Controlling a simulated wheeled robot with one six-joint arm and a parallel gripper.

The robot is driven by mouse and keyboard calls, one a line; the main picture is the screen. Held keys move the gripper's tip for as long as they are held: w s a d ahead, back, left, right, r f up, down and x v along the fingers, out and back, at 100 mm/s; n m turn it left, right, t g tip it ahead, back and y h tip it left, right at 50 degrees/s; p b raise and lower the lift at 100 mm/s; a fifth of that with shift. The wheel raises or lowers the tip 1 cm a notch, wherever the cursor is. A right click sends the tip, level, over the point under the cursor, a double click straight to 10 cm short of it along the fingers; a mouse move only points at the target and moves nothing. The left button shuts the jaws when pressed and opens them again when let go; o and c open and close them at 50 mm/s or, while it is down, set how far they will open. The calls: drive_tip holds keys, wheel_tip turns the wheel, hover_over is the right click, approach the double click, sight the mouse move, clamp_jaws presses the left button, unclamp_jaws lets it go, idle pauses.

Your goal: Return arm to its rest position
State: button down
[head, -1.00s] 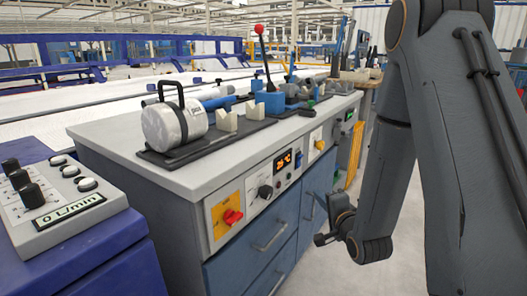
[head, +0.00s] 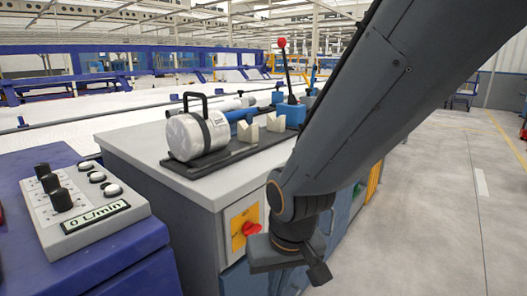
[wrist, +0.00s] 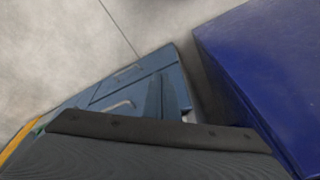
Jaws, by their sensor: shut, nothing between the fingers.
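My arm reaches down from the upper right across the front of the workbench in the head view. My gripper (head: 291,258) hangs at its lower end, in front of the bench's drawer side and just right of the red knob on its yellow plate. It is shut and empty; its fingertips are hard to make out.
The workbench (head: 130,148) carries a silver cylinder with a black handle (head: 197,135), cream V-blocks (head: 247,131) and a red-knobbed lever (head: 287,70). A blue cabinet (head: 120,255) with a control box (head: 85,215) stands at left. Open floor (head: 440,210) lies at right.

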drive_tip(key=s+r+n+g, duration=0.2)
drive_tip(key=s+r+n, duration=0.1)
drive_tip(key=s, duration=0.5)
drive_tip(key=d+r+m+h+p, duration=0.1)
drive_tip(key=d+r+m+p, duration=0.5)
drive_tip(key=d+r+p, duration=1)
wheel_tip(320, 180, up, 5)
drive_tip(key=p, duration=0.9)
drive_tip(key=shift+s+d, duration=0.35)
drive_tip(key=shift+d, duration=0.05)
drive_tip(key=c, duration=2.5)
unclamp_jaws()
drive_tip(key=shift+f, duration=0.1)
